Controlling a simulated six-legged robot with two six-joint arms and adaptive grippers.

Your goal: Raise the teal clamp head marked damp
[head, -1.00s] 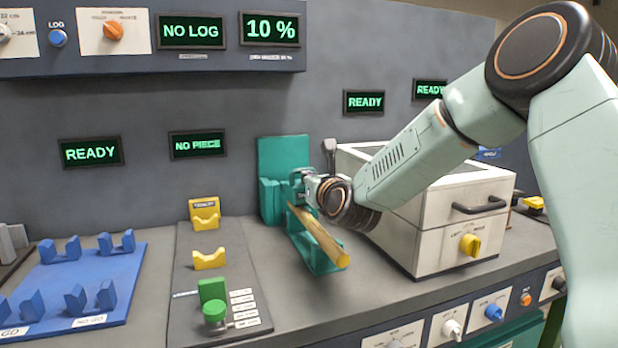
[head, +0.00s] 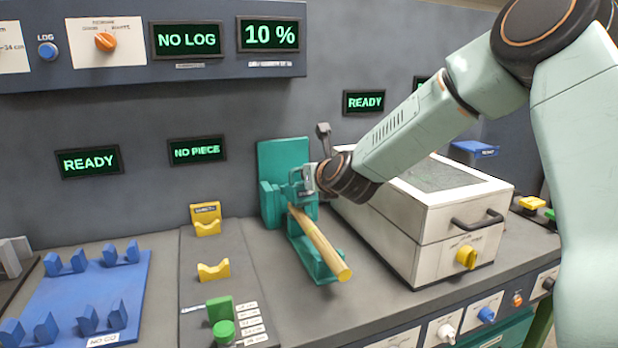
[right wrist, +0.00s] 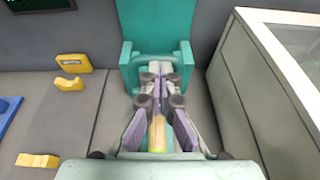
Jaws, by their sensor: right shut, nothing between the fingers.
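The teal clamp (head: 283,165) stands on the bench against the grey wall, with a tall back plate and a low cradle. A light wooden rod (head: 322,245) lies in the cradle, its near end toward the front. My right gripper (head: 300,184) is at the clamp head, above the far end of the rod. In the right wrist view my right gripper (right wrist: 160,90) is closed with its fingers in front of the clamp (right wrist: 155,40), over the rod (right wrist: 157,133). The fingers hide much of the clamp head, and no damp marking is readable. My left gripper is out of view.
A white box with a handle (head: 425,215) stands close to the right of the clamp. Yellow V-rests (head: 213,271) and a green button (head: 224,331) are on a strip to the left. A blue rack (head: 75,290) lies farther left. Bare bench lies between strip and clamp.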

